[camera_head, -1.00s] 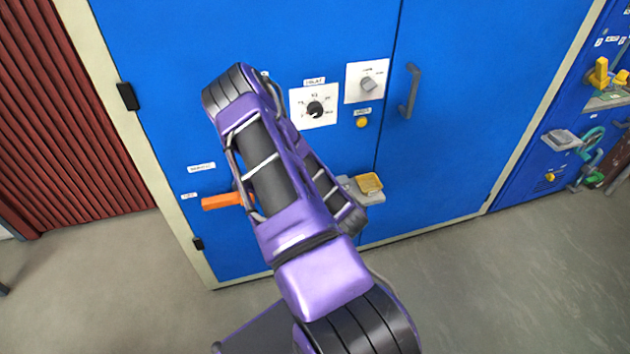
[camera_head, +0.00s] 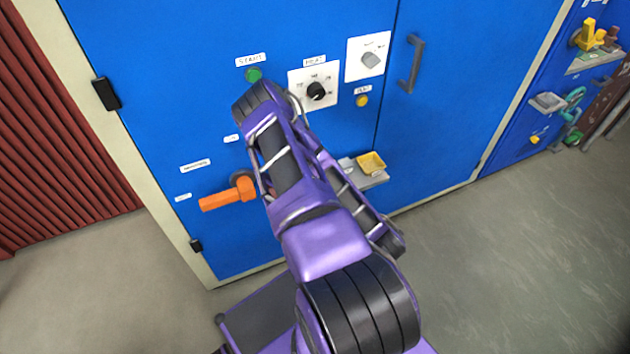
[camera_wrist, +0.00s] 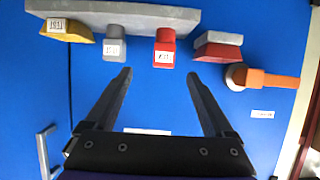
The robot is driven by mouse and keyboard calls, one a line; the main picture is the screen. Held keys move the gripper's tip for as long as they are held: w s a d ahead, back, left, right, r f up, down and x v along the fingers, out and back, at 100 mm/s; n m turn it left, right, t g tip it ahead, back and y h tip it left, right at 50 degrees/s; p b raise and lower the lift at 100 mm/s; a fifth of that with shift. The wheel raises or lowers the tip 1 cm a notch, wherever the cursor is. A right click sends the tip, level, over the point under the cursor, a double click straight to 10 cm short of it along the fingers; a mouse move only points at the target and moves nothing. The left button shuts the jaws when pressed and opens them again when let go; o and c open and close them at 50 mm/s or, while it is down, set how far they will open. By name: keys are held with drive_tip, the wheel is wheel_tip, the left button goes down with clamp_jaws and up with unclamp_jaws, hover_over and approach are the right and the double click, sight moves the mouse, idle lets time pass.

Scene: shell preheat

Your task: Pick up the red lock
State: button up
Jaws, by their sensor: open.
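In the wrist view a red block with a white label (camera_wrist: 164,50), which looks like the red lock, sits at a grey shelf (camera_wrist: 140,17) on the blue cabinet. My gripper (camera_wrist: 158,73) is open and empty. Its two fingers point at the red block, which lies just past the tips and between their lines, apart from them. A second red piece with a grey part (camera_wrist: 212,52) is to its right. In the head view my arm hides the gripper and the red block.
A grey labelled block (camera_wrist: 115,46) and a yellow one (camera_wrist: 68,34) are left of the red block. An orange handle (camera_head: 228,194) sticks out from the cabinet on the other side. A knob panel (camera_head: 313,88) and door handle (camera_head: 411,64) are higher up.

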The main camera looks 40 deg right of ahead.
drive_tip(key=x, duration=0.3)
drive_tip(key=b+x, duration=0.1)
drive_tip(key=x, duration=0.3)
drive_tip(key=r+b+x, duration=0.1)
drive_tip(key=x, duration=0.2)
drive_tip(key=shift+w+f, duration=0.15)
drive_tip(key=shift+w, duration=0.45)
drive_tip(key=shift+a+r+b+x, duration=0.15)
drive_tip(key=shift+b+x, duration=0.2)
drive_tip(key=shift+x, duration=1)
drive_tip(key=shift+a+r+b+x, duration=0.15)
drive_tip(key=shift+b+x, duration=0.2)
drive_tip(key=shift+x, duration=1)
drive_tip(key=shift+w, duration=0.2)
drive_tip(key=shift+c, duration=0.3)
clamp_jaws()
